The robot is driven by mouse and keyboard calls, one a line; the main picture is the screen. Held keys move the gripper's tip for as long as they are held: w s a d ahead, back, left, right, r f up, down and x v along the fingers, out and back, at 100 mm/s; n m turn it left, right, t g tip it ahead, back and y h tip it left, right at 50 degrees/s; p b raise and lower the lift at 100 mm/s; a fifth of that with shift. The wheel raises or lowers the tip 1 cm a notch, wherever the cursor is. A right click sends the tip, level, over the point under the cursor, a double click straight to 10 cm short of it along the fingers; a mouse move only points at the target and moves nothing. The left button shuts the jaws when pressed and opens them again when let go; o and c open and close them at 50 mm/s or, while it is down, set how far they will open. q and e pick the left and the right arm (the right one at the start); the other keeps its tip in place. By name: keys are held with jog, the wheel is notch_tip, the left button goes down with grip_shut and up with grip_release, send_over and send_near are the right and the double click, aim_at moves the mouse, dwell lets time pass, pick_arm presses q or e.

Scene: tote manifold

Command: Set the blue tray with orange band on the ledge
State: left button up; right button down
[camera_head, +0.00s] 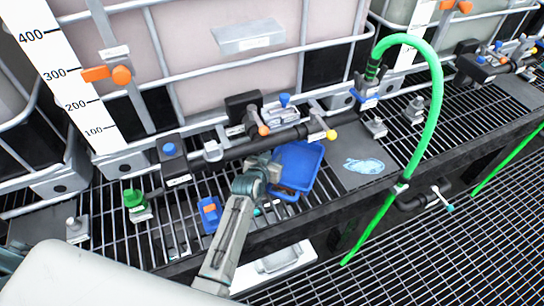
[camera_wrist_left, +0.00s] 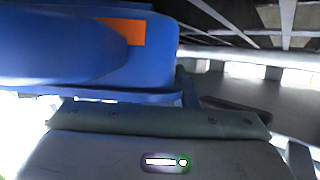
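The blue tray (camera_head: 301,163) is at the ledge's front part, just right of my left gripper (camera_head: 272,174) in the head view. It looks tilted. In the left wrist view the tray (camera_wrist_left: 60,50) fills the upper left, close against the gripper, and its orange band (camera_wrist_left: 135,32) shows. My left gripper appears shut on the tray's near edge; its fingertips are mostly hidden. The ledge is a dark grating (camera_head: 110,216) with a black front edge. I cannot tell whether the tray touches it. My right gripper is out of view.
A black pipe manifold (camera_head: 235,155) with valves runs behind the tray. A small blue piece with an orange patch (camera_head: 210,214) stands left of the arm. A green hose (camera_head: 437,95) arches at right. A flat grey plate (camera_head: 358,168) lies right of the tray.

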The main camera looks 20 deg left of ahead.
pick_arm(q)
jog(key=shift+w+a+f, duration=0.1)
jog(key=shift+w+a, duration=0.05)
jog(key=shift+s, duration=0.25)
jog(key=v, duration=0.4)
jog(key=shift+b, duration=0.3)
jog(key=v, duration=0.7)
jog(key=shift+w+b, duration=0.1)
jog(key=shift+b, duration=0.3)
jog(key=shift+s+r, duration=0.3)
jog(key=shift+s, duration=0.05)
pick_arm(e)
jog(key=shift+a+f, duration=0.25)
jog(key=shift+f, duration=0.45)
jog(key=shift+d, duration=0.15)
